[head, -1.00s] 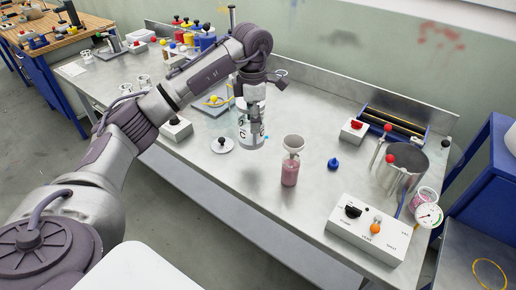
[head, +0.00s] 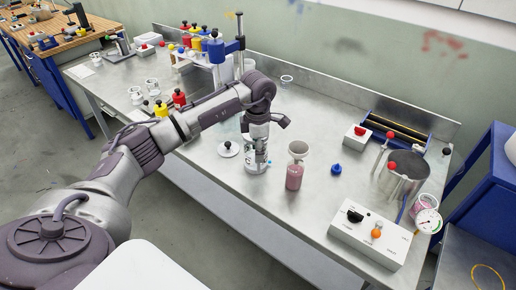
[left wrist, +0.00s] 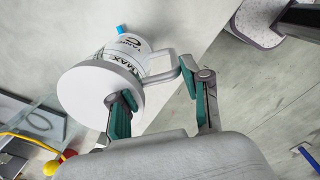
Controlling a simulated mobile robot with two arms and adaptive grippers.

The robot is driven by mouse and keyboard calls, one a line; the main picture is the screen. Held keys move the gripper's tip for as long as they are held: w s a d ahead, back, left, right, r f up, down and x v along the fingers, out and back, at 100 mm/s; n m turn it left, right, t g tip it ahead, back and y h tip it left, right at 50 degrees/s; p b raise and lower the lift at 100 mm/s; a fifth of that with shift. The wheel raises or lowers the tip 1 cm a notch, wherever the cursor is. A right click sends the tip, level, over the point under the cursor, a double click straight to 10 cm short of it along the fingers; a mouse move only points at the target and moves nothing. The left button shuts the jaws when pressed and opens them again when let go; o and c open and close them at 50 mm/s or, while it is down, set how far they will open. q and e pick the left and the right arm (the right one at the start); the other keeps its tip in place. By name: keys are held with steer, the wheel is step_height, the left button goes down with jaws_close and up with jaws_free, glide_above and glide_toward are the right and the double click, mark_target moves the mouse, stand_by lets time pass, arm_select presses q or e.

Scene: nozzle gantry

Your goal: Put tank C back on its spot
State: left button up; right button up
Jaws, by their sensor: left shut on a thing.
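Tank C (left wrist: 128,55) is a white vessel with a round pale top, a side handle and dark lettering. My left gripper (left wrist: 163,105) is shut on it, at the handle side. In the head view the tank (head: 254,167) hangs upright under my left gripper (head: 261,143), low at the worktable; I cannot tell whether its base touches. A small blue piece shows at its lower end. My right gripper is not in view.
A jar with pink contents (head: 294,177) stands just right of the tank, and a white disc with a black knob (head: 228,149) just left.

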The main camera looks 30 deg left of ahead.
arm_select(q)
steer(key=o, duration=1)
steer(key=shift+c, duration=0.2)
steer(key=shift+o, duration=1.3)
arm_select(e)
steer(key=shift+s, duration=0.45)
arm_select(q)
steer(key=shift+r, duration=0.35)
step_height(320, 180, up, 12)
steer(key=b, duration=0.3)
steer(key=shift+s+f, duration=0.15)
steer(key=shift+f, duration=0.05)
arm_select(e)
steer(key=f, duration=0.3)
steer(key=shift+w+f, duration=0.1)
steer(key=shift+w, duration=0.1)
